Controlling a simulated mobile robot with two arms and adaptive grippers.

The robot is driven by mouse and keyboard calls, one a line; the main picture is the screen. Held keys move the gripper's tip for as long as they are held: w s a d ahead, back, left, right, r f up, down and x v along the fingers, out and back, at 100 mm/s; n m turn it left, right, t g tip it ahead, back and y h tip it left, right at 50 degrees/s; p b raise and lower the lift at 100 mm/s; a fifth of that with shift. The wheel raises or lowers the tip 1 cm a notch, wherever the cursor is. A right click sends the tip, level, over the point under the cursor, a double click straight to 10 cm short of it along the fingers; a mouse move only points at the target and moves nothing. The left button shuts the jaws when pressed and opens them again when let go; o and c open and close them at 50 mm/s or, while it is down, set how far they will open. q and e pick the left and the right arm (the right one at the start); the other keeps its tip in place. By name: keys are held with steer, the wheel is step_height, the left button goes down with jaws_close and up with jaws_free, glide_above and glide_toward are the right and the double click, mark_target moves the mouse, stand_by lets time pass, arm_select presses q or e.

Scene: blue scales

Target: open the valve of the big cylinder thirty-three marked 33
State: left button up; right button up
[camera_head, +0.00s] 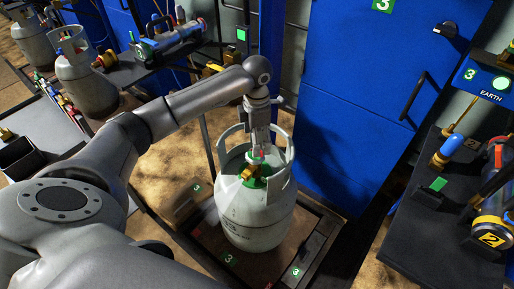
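A big pale grey cylinder (256,215) with a raised collar handle stands upright in the middle of the camera_head view. My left arm comes in from the left, and my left gripper (259,153) points down into the collar, right at the valve. Its fingers are small and partly lost against the valve, so I cannot tell whether they are open or touch it. My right gripper is not in view.
The cylinder stands on a dark platform (229,259) with green 3 labels. A blue cabinet (350,95) is close behind. A dark bench (430,220) with fittings is at right. More grey cylinders (84,85) stand at upper left, near a shelf with fittings (165,40).

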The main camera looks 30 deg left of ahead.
arm_select(q)
step_height(320, 180, up, 6)
stand_by(0.6)
